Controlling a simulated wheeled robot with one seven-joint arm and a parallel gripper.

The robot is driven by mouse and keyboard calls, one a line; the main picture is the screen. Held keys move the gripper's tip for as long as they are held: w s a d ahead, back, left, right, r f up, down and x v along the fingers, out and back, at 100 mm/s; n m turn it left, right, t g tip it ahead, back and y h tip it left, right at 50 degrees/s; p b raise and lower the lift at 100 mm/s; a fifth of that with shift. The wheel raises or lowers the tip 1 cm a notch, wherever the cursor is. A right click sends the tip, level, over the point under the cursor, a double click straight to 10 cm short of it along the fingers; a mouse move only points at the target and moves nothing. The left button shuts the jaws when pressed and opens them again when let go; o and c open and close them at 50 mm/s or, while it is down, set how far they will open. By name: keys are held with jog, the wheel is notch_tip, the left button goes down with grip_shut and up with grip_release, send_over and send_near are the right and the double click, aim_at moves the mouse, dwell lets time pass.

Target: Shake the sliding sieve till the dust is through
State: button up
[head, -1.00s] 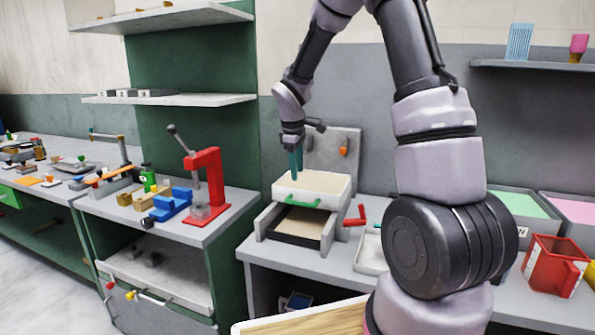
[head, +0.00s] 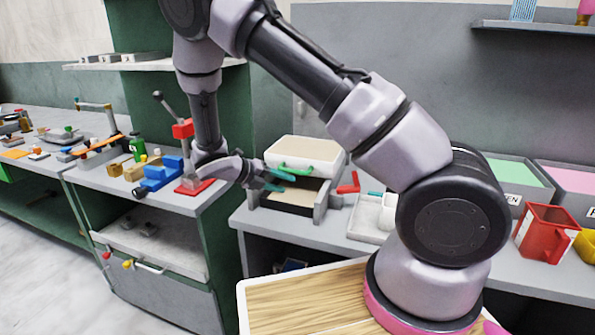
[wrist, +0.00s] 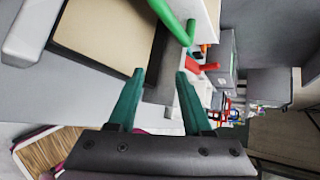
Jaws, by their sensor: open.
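The sliding sieve (head: 305,151) is a white box with a tan surface inside and a green handle (head: 295,170) on its front. It sits on a grey frame (head: 320,203) above a dark-edged tray with a tan surface (head: 292,196). My gripper (head: 279,181) has teal fingers, spread open, at the front left of the sieve, close to the handle. In the wrist view the green handle (wrist: 172,20) lies beyond the fingertips, not between them. The tan tray surface (wrist: 105,35) shows at upper left there. Whether dust lies in the sieve is unclear.
A red lever press (head: 190,187) and blue blocks (head: 158,174) stand left on the neighbouring bench. A red handle (head: 349,186) and a white tray (head: 366,214) lie right of the sieve.

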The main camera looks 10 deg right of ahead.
aim_at(291, 172)
jog(key=a+r+n+t+h, duration=0.2)
jog(key=a+n+t, duration=0.25)
jog(key=n, duration=0.45)
jog(key=shift+t, duration=0.45)
jog(key=x, duration=1.1)
jog(key=shift+w+d, duration=0.15)
jog(key=shift+w, duration=0.15)
grip_shut()
jog(key=shift+s, duration=0.1)
